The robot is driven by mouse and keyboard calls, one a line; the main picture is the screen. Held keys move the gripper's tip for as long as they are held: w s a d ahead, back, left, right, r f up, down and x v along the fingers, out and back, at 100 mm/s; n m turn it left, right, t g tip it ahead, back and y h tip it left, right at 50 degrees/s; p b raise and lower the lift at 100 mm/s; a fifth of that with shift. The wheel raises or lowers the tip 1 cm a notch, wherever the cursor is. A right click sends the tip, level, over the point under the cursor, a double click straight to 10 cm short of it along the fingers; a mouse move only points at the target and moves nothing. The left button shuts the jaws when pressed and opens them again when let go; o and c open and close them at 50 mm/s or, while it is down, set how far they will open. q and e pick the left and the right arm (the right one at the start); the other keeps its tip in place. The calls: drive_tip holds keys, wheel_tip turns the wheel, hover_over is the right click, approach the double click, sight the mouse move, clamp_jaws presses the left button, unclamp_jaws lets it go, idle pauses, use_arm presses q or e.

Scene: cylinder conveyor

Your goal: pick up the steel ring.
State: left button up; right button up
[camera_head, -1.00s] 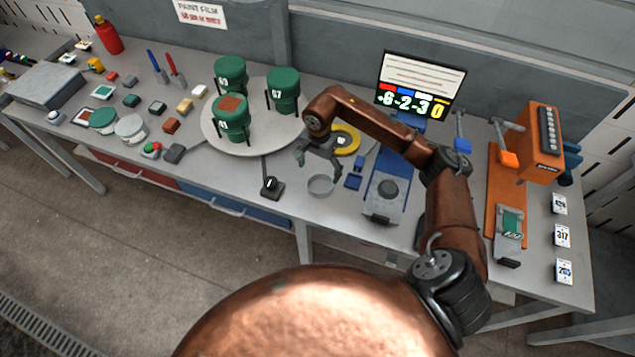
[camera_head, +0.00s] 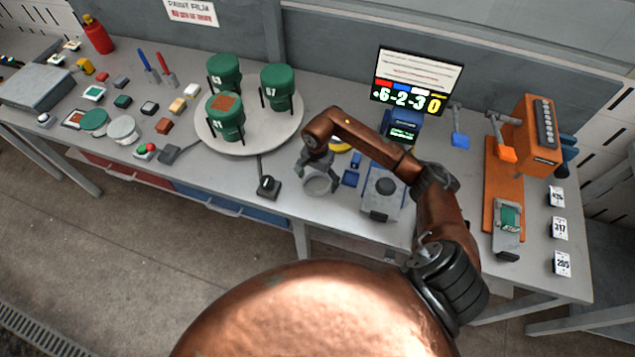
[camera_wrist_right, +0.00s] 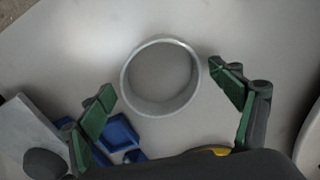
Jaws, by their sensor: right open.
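The steel ring (camera_head: 318,184) is a thin grey hoop lying on the grey table below my right gripper in the head view. In the right wrist view the ring (camera_wrist_right: 161,77) lies in front of and between the green finger pads, with its wide opening facing the camera. My right gripper (camera_head: 318,177) is open and hovers at the ring; the wrist view shows its two fingers (camera_wrist_right: 172,100) apart on either side of the ring's near part, with visible gaps to it. I cannot tell the remaining height exactly. My left gripper is not in view.
A small black switch (camera_head: 267,186) stands left of the ring. Small blue trays (camera_head: 351,172) and a grey-blue device (camera_head: 383,192) stand to its right. A yellow ring (camera_head: 341,146) is partly hidden behind my arm. A round turntable (camera_head: 206,127) carries green canisters.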

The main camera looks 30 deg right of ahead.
drive_tip(key=shift+c, duration=0.5)
drive_tip(key=c, duration=1.2)
drive_tip(key=shift+r, duration=0.1)
drive_tip(key=shift+c, duration=0.2)
